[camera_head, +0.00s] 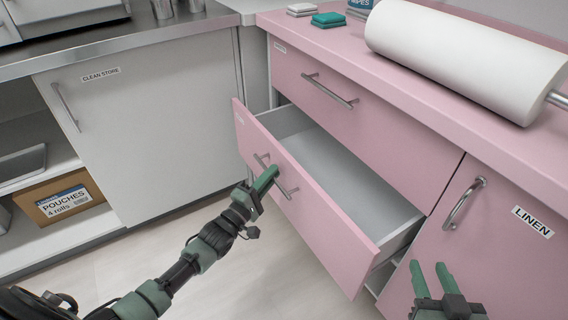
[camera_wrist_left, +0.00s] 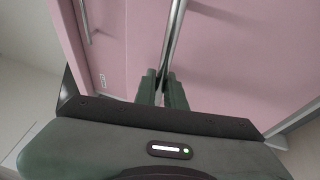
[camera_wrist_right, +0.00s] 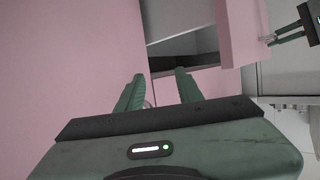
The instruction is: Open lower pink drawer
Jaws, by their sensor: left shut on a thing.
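The lower pink drawer (camera_head: 330,215) is pulled well out of the pink cabinet, and its pale, empty-looking inside shows in the head view. Its front carries a metal bar handle (camera_head: 287,191). My left gripper (camera_head: 268,178) is at this handle; in the left wrist view its fingers (camera_wrist_left: 163,85) are closed around the bar (camera_wrist_left: 174,40). My right gripper (camera_head: 431,277) is apart from the drawer, in front of the linen door (camera_head: 505,235). Its fingers (camera_wrist_right: 157,90) stand apart with nothing between them.
The upper pink drawer (camera_head: 330,85) is shut. A large white paper roll (camera_head: 460,55) lies on the pink counter. A white clean store door (camera_head: 150,125) and an open shelf with a pouches box (camera_head: 62,199) stand to the left. Floor (camera_head: 245,275) in front is clear.

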